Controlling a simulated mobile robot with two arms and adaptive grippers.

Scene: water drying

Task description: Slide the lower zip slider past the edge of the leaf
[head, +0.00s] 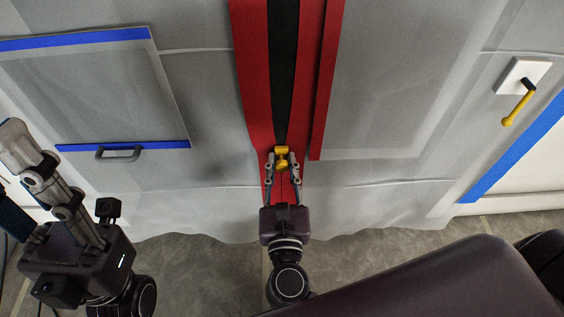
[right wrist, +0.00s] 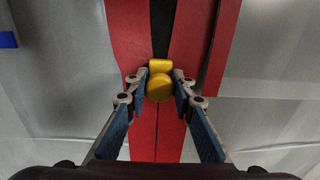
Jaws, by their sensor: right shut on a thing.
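The yellow zip slider (head: 281,151) sits on the red zip band (head: 255,80) of the sheet wall. It also shows in the right wrist view (right wrist: 160,86). Above it a black gap (head: 283,60) lies between the red edges; below it they meet in a seam. A separate red strip (head: 325,85) hangs to the right, its lower end close to the slider's height; I cannot tell if this is the leaf's edge. My right gripper (head: 281,158) is shut on the slider, a finger on each side. My left gripper (head: 25,165) is at the lower left, away from the zip; its opening is unclear.
A blue-edged panel (head: 122,145) with a grey handle (head: 118,154) is on the left of the sheet. A yellow lever (head: 518,108) on a white plate is at the right. Grey floor (head: 350,255) lies below the sheet's wavy hem.

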